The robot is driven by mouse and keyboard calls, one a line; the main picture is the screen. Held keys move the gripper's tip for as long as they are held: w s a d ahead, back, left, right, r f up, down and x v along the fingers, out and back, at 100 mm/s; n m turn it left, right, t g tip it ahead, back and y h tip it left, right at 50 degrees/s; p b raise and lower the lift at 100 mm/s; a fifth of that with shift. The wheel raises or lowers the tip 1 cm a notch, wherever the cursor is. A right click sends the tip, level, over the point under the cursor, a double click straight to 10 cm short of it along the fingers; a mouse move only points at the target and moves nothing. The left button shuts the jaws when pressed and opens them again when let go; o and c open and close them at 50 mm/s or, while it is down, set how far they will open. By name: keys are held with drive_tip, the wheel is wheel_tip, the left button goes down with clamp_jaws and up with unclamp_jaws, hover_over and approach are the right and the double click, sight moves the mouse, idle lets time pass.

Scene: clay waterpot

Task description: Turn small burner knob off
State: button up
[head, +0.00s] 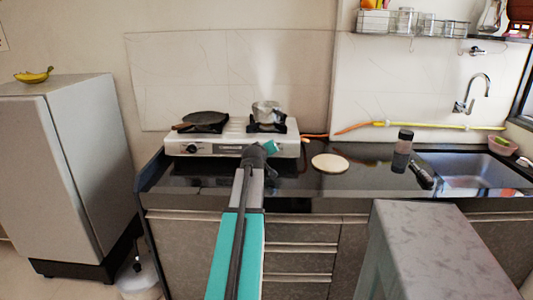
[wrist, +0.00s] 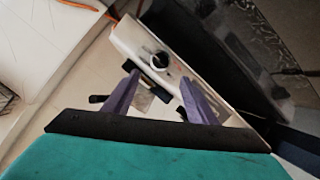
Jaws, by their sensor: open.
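A white stove (head: 230,139) stands on the dark counter, with a knob (head: 191,148) at the left of its front panel. The right part of the panel is hidden by my arm in the head view. In the wrist view a round knob (wrist: 160,60) sits on the white stove panel (wrist: 130,40). I cannot tell from the views which burner it serves. My gripper (wrist: 158,76) is open, with its purple fingers pointing at the panel and the knob between and just beyond the tips. Contact cannot be made out. The gripper shows in the head view (head: 264,152) at the stove's right front.
A dark pan (head: 205,119) is on the left burner and a metal pot (head: 266,110) on the right. A round pale board (head: 330,163) and a dark bottle (head: 402,152) stand on the counter. A hose (head: 360,127) runs behind. A grey slab-topped block (head: 425,235) is at the lower right.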

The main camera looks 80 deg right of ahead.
drive_tip(key=shift+v, duration=0.75)
